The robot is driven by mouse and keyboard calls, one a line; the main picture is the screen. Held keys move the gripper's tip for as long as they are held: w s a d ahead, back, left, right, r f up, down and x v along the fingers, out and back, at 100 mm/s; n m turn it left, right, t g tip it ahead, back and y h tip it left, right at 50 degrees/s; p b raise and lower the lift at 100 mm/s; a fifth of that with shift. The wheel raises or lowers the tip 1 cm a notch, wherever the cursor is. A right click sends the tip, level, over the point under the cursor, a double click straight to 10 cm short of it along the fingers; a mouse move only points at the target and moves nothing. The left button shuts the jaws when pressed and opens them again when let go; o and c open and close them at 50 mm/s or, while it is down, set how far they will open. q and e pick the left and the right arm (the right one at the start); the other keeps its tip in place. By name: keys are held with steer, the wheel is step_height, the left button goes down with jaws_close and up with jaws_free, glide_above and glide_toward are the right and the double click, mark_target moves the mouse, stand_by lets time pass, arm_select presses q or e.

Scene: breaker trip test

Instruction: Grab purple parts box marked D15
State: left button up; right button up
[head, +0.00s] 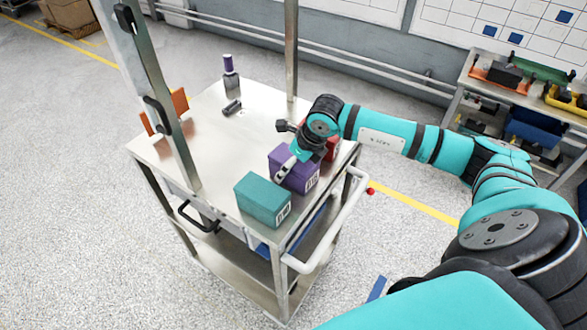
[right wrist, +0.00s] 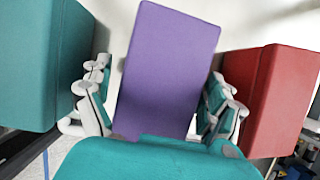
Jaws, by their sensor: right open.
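The purple parts box (head: 296,174) stands on the metal cart top between a teal box and a red box. It has a white label on its near right side, too small to read. My right gripper (head: 303,160) is over the purple box, partly hiding it. In the right wrist view the purple box (right wrist: 168,70) lies between the two spread fingers, one on each side. A narrow gap shows beside the left finger; contact on the right cannot be told. My left gripper is not in view.
The teal box (head: 263,199) and the red box (head: 331,147) flank the purple one closely.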

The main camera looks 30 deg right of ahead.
steer(key=shift+f, duration=0.15)
stand_by(0.4)
steer(key=c, duration=1.5)
